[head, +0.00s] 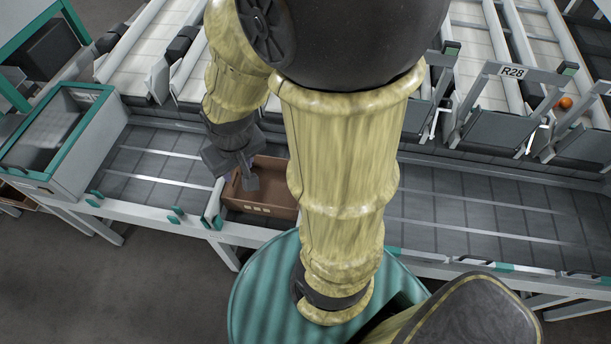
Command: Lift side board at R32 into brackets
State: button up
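No label R32 is readable in the head view, and I cannot tell which board is its side board. Small green brackets (176,212) stand along the front rail at left. My gripper (247,177) is dark, points down and is over or just inside a brown crate (262,232) on the conveyor. Its fingers are small, and I cannot tell whether they are open or whether they hold anything. My arm hides the middle of the conveyor and part of the crate.
A sign R28 (512,72) hangs on a grey chute frame at upper right. Grey chute flaps (490,133) line the conveyor's back. A grey bin with a green rim (72,87) stands at left. A tomato (565,103) lies at right. The right conveyor stretch (470,210) is clear.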

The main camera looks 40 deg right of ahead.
jog(key=shift+s, duration=0.1)
jog(key=shift+o, duration=0.7)
jog(key=w+d+f+m+g+b, duration=0.1)
jog(key=w+d+f+m+b, duration=0.1)
jog(key=d+f+b, duration=0.3)
jog(key=w+d+f+m+b, duration=0.2)
jog(key=d+f+m+b, duration=0.2)
jog(key=d+f, duration=0.4)
jog(key=w+d+f+m+g+b, duration=0.1)
jog(key=d+f+m+b, duration=0.3)
jog(key=d, duration=0.9)
notch_tip(320, 180, down, 2)
jog(key=shift+w+f+g+b, duration=0.2)
jog(key=shift+w+g+b, duration=0.1)
jog(key=shift+w+b, duration=0.8)
jog(key=shift+s+f, duration=0.1)
jog(key=shift+s, duration=0.1)
notch_tip(320, 180, down, 12)
jog(key=shift+a+r+b, duration=0.1)
jog(key=shift+r+b, duration=0.05)
jog(key=shift+b, duration=1.05)
jog(key=shift+f, duration=0.25)
